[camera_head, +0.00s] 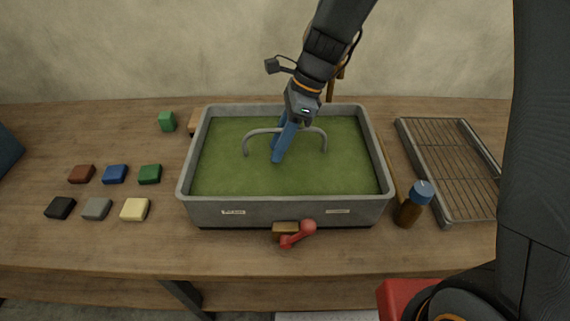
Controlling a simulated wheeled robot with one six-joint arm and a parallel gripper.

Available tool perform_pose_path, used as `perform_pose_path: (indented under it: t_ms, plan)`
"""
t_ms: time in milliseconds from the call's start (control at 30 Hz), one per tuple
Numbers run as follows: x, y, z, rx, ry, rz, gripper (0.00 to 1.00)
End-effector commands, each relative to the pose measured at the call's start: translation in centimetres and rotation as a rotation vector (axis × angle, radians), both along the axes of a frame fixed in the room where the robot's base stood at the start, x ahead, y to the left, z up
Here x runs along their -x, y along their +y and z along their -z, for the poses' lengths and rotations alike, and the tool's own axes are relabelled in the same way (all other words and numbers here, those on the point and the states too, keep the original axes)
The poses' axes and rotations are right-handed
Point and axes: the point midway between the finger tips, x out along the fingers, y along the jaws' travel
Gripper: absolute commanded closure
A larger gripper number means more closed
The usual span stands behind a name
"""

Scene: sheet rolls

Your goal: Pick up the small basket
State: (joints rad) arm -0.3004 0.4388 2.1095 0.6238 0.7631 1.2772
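The only basket-like thing in view is a grey rectangular bin (286,211) with a green floor and a grey arched handle (258,134) across its middle. It rests on the wooden table. My gripper (279,156) reaches down from above into the bin, at the middle of the handle. Its blue fingers overlap the top of the handle and hide part of it. The fingers look close together, but I cannot tell whether they are closed on the handle or only around it.
A wire rack (453,168) and a brown bottle with a blue cap (408,212) stand right of the bin. A red tool (298,234) lies at its front. Several coloured blocks (115,174) lie to the left, with a green block (167,121) behind them.

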Motion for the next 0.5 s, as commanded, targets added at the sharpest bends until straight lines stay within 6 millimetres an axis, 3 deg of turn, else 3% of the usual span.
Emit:
perform_pose_path:
  t_ms: [500]
  plan:
    - [-0.03,0.00,0.46,0.000,-0.001,0.001,0.69]
